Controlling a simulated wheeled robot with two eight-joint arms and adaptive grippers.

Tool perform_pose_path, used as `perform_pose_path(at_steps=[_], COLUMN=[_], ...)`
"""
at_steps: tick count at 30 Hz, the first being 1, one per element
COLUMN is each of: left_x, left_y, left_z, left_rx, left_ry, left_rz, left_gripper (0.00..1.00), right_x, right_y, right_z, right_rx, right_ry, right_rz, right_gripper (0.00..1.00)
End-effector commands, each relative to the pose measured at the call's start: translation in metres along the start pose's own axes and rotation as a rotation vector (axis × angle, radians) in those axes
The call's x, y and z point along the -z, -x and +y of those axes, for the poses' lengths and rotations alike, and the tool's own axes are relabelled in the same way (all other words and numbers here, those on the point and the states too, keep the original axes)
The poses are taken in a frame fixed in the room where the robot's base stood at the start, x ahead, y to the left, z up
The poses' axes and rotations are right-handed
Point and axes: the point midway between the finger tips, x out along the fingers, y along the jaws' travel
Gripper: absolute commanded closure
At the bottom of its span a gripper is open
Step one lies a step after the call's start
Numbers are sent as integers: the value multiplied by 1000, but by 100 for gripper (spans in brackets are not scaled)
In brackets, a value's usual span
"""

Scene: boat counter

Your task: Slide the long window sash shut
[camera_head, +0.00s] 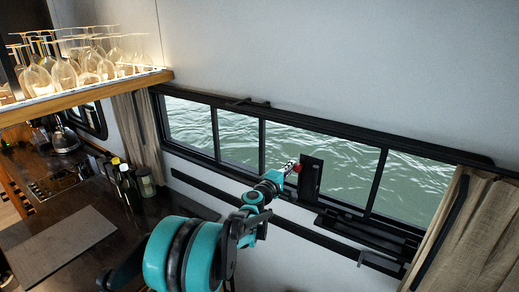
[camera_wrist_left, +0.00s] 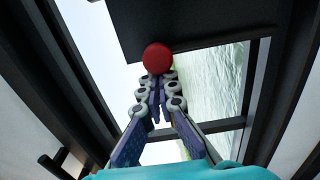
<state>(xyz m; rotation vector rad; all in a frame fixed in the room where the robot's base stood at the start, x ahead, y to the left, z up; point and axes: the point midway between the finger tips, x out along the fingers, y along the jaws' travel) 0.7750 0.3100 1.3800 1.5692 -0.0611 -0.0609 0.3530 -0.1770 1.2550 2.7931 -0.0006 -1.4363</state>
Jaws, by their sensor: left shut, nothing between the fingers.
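The long window (camera_head: 335,168) runs along the wall, with dark upright bars between its panes and water behind. Which bars belong to the sliding sash, and how far it stands open, I cannot tell. A dark upright plate (camera_head: 312,176) stands in front of the window, with a red knob (camera_head: 298,167) by it. My left gripper (camera_head: 290,169) is at the knob. In the left wrist view, its shut, empty fingers (camera_wrist_left: 159,84) meet just below the red knob (camera_wrist_left: 157,58), at the dark plate's (camera_wrist_left: 205,22) lower edge. Contact is unclear. My right gripper is not seen.
A dark rail (camera_head: 225,198) runs along the wall below the window. Curtains hang at the left (camera_head: 135,135) and right (camera_head: 455,240). A lit shelf of glasses (camera_head: 85,85) is at upper left, above a dark counter (camera_head: 150,210) with bottles (camera_head: 128,182).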

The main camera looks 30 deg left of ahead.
Motion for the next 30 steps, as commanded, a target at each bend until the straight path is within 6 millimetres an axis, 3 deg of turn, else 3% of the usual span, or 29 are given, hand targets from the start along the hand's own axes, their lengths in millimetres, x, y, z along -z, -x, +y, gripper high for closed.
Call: perform_pose_path(at_steps=[6, 20, 30], left_x=[-15, -19, -44], left_y=[0, 0, 0], left_z=[0, 0, 0], left_rx=[0, 0, 0], left_ry=[0, 0, 0], left_rz=[-4, -4, -6], left_gripper=[100, 100, 100], right_x=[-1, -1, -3], right_y=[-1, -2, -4], right_z=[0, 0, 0], right_rx=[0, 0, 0], right_ry=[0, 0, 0], right_rz=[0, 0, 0], right_gripper=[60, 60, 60])
